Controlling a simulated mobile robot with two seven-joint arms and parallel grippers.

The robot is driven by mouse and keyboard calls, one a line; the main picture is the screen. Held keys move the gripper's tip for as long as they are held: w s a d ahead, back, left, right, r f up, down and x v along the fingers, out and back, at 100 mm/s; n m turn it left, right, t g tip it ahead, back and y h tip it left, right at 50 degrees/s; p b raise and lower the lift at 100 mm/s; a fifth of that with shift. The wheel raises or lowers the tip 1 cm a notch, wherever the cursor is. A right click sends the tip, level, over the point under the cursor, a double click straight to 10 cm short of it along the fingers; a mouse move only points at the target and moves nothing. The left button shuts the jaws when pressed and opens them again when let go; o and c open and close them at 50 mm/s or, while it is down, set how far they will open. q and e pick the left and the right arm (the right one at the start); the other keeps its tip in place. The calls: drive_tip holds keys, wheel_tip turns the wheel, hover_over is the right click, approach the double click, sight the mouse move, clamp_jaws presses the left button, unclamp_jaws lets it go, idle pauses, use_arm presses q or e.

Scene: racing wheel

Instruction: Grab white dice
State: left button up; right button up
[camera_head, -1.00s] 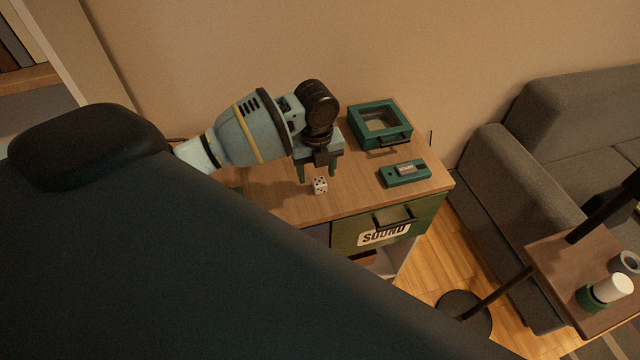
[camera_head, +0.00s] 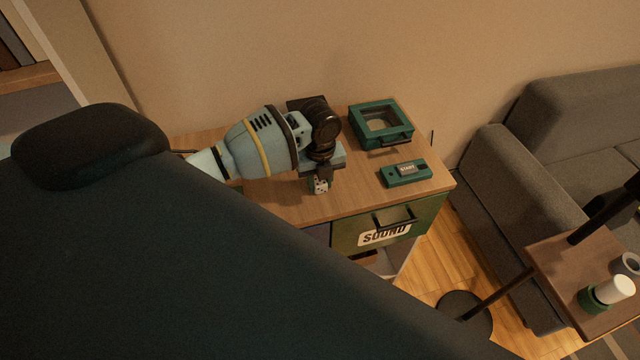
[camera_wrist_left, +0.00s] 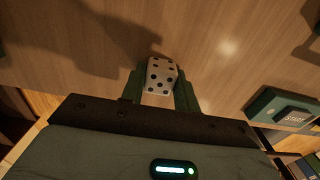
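The white dice (camera_head: 319,187) with black pips sits on the wooden cabinet top, near its front edge. My left gripper (camera_head: 320,184) is over it, pointing down, with its green fingers on either side. In the left wrist view the dice (camera_wrist_left: 160,76) is between the two fingertips (camera_wrist_left: 160,88), which close in on its sides. The gripper looks shut on it. The dice appears to be at the height of the cabinet top, not clearly lifted. My right gripper is not in view.
A green box with a window and handle (camera_head: 381,142) stands at the back right of the cabinet top (camera_head: 290,205). A green START panel (camera_head: 405,173) lies right of the dice. A green SOUND drawer (camera_head: 384,236) is below. A grey sofa (camera_head: 510,180) stands at right.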

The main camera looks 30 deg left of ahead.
use_arm(q)
drive_tip(key=shift+c, duration=1.4)
drive_tip(key=shift+r, duration=0.1)
